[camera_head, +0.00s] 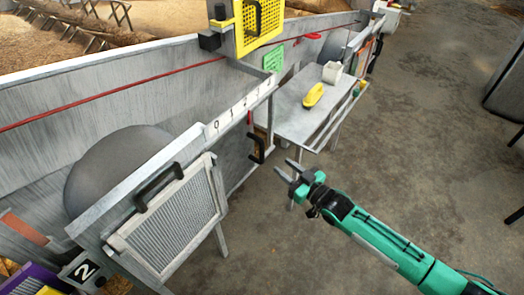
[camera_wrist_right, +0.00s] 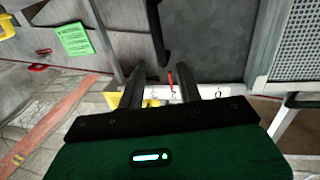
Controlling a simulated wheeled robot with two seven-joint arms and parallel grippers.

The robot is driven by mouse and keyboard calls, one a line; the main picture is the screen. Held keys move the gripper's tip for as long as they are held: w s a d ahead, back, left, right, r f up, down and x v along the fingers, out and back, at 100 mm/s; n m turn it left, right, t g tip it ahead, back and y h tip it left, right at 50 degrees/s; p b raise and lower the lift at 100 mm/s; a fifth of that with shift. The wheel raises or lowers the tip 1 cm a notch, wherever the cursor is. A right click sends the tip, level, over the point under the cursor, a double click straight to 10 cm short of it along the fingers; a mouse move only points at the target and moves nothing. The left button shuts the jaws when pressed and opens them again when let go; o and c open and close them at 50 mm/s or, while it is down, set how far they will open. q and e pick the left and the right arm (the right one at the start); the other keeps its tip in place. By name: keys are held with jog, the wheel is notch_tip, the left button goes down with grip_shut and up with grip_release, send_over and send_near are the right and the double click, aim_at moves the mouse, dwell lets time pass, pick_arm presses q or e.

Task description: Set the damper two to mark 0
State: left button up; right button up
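A white scale strip (camera_head: 240,109) with printed marks runs along the trough's upper edge, with 0 at its left end. A thin red pointer (camera_head: 250,118) stands at the strip, well right of the 0; it also shows in the right wrist view (camera_wrist_right: 171,80). A black handle (camera_head: 257,148) hangs below the strip, and in the right wrist view the handle (camera_wrist_right: 157,32) is beyond my fingers. A number 2 plate (camera_head: 85,271) is at the lower left. My right gripper (camera_head: 287,172) is open and empty, right of the handle and apart from it. My left gripper is out of view.
A mesh panel (camera_head: 172,225) with its own black handle leans at the left. A metal table (camera_head: 310,118) with a yellow tool (camera_head: 313,95) and a white roll stands behind my right gripper.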

send_over(262, 162)
jog(key=shift+w, duration=0.45)
jog(key=shift+c, duration=0.4)
grip_shut()
